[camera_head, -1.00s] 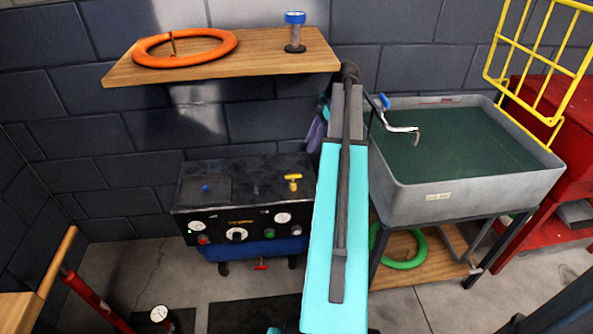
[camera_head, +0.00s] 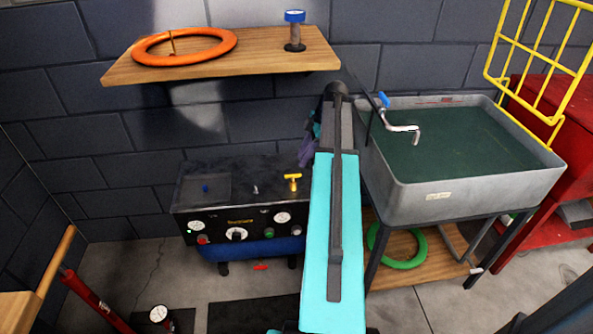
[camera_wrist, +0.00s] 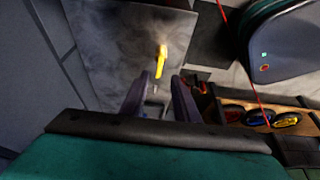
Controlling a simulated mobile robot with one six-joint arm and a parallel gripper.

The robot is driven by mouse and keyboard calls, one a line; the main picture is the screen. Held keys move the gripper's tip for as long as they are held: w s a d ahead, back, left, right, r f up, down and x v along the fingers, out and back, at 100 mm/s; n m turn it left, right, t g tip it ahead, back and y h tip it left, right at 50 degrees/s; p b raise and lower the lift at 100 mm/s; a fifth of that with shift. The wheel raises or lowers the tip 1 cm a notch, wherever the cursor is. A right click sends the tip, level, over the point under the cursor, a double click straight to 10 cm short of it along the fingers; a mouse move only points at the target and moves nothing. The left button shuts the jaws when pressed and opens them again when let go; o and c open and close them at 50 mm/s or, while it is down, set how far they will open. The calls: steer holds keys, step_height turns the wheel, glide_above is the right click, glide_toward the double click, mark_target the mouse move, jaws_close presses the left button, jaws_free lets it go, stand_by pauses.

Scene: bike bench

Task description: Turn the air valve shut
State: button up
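The yellow valve handle (camera_head: 292,182) stands on the right part of the top of the black compressor box (camera_head: 238,214). In the wrist view the yellow handle (camera_wrist: 161,62) lies ahead of my gripper (camera_wrist: 159,92), roughly in line with the gap between the fingers. The two dark fingers are apart with nothing between them, and they do not appear to touch the handle. In the head view my gripper (camera_head: 307,151) shows only as a purple bit beside my turquoise arm, above and slightly right of the handle. My arm hides the rest of it.
A wooden shelf (camera_head: 262,66) with an orange ring (camera_head: 150,58) and a blue-topped gauge (camera_head: 294,34) hangs above the compressor. A grey sink (camera_head: 420,202) with a bent tap (camera_head: 405,128) stands right of my arm. A red pump (camera_head: 90,297) stands at the lower left.

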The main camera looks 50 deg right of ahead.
mark_target(294, 174)
steer(key=shift+x, duration=3.55)
jaws_close()
steer(key=shift+d, duration=0.2)
steer(key=shift+a, duration=0.1)
